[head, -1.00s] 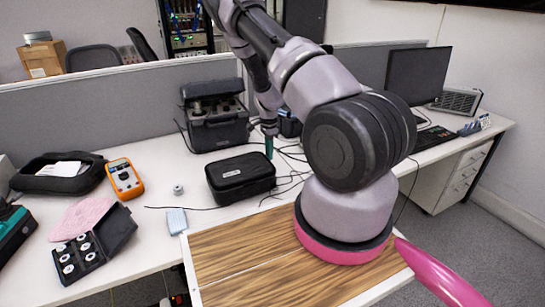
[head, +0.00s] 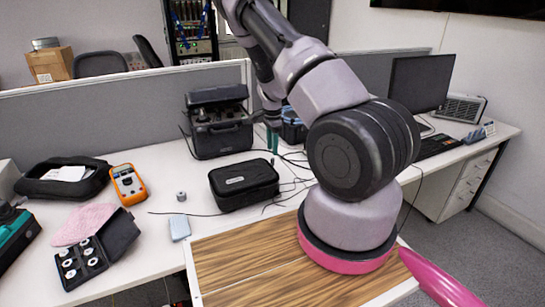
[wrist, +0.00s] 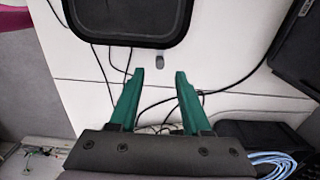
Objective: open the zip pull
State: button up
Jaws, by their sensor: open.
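A black zip case (head: 244,184) lies on the white desk, left of my arm. In the wrist view its edge (wrist: 125,42) fills the top. A small grey tab (wrist: 159,60) shows just outside that edge; it looks like the zip pull, but it is too small to be sure. My gripper (head: 272,141) is above the desk behind the case's right back corner. In the wrist view my gripper (wrist: 159,73) has its two green fingers apart, with nothing between the tips. The tab appears just beyond the gap, apart from the fingers.
Black cables (wrist: 110,75) run over the desk around the case. An open black equipment box (head: 220,138) stands behind it. An orange multimeter (head: 128,184), a small metal cylinder (head: 181,196) and a pale blue block (head: 179,228) lie to the left. A coiled blue cable (wrist: 272,165) is near my gripper.

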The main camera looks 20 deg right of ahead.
jog(key=shift+r, duration=2.25)
notch_tip(320, 180, up, 13)
jog(key=n+t+y, duration=0.1)
jog(key=n+y, duration=0.1)
send_over(272, 159)
jog(key=s+a, duration=0.2)
jog(key=a, duration=0.3)
jog(key=s+a+r+n+t+y, duration=0.1)
jog(key=s+a+r+n, duration=0.15)
jog(key=r, duration=0.45)
jog(key=s+a+r+n+t, duration=0.1)
jog(key=s+r, duration=0.3)
jog(key=r, duration=0.3)
jog(key=s+a+r+n+t, duration=0.1)
jog(key=s+r+n, duration=0.1)
jog(key=s+r, duration=0.2)
jog(key=s+a+r+n+t, duration=0.1)
jog(key=s+r+n, duration=0.2)
jog(key=s, duration=0.7)
jog(key=s+a+r+n+t+h, duration=0.1)
jog(key=s+a+r+n+t, duration=0.1)
jog(key=s+r, duration=0.3)
jog(key=shift+s+r+n, duration=0.3)
jog(key=shift+s+n, duration=0.25)
jog(key=shift+s, duration=0.4)
